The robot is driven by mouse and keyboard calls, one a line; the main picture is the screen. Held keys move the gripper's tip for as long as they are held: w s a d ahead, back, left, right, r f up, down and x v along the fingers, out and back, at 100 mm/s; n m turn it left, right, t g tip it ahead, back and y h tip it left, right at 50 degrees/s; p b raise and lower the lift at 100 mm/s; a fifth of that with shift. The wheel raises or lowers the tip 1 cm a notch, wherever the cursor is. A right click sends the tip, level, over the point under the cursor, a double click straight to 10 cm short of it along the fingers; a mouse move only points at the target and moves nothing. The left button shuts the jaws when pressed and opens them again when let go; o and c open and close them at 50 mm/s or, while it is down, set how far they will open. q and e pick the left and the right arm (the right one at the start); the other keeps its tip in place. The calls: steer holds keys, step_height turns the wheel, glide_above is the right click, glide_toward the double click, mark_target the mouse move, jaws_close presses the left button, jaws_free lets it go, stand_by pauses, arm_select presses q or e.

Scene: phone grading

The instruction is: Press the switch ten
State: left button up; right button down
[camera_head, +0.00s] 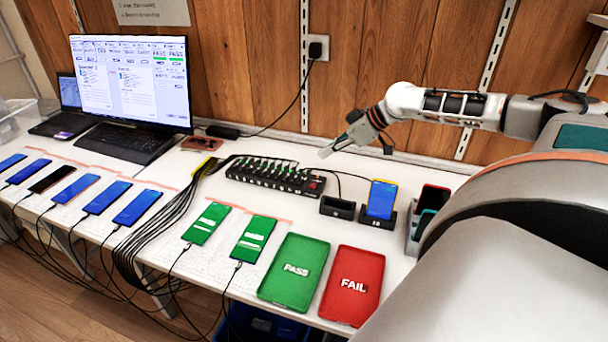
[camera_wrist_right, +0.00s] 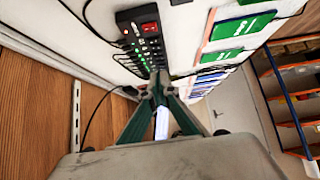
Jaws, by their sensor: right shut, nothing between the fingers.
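The black switch strip (camera_head: 275,176) lies on the white table near the wall, with a row of small green-lit switches and a red switch at its right end. It also shows in the right wrist view (camera_wrist_right: 138,36), its red switch at the top. My right gripper (camera_head: 326,152) is shut and empty, just behind and to the right of the strip in the head view. In the right wrist view the shut fingertips (camera_wrist_right: 160,82) overlap the strip's far end; I cannot tell whether they touch it. Number labels are too small to read. My left gripper is not in view.
A green PASS tray (camera_head: 310,248) and a red FAIL tray (camera_head: 364,258) lie at the front. A phone (camera_head: 382,198) stands in a dock beside an empty dock (camera_head: 338,207). Cables run behind the strip. Several phones and a monitor (camera_head: 130,82) are at left.

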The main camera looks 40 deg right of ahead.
steer(key=b, duration=0.2)
glide_above(300, 182)
steer(key=s, duration=0.2)
steer(key=f, duration=0.6)
steer(key=shift+d+f, duration=0.2)
steer(key=f, duration=0.3)
steer(key=shift+w+a+f, duration=0.1)
steer(key=shift+w+f, duration=0.1)
steer(key=shift+f, duration=0.6)
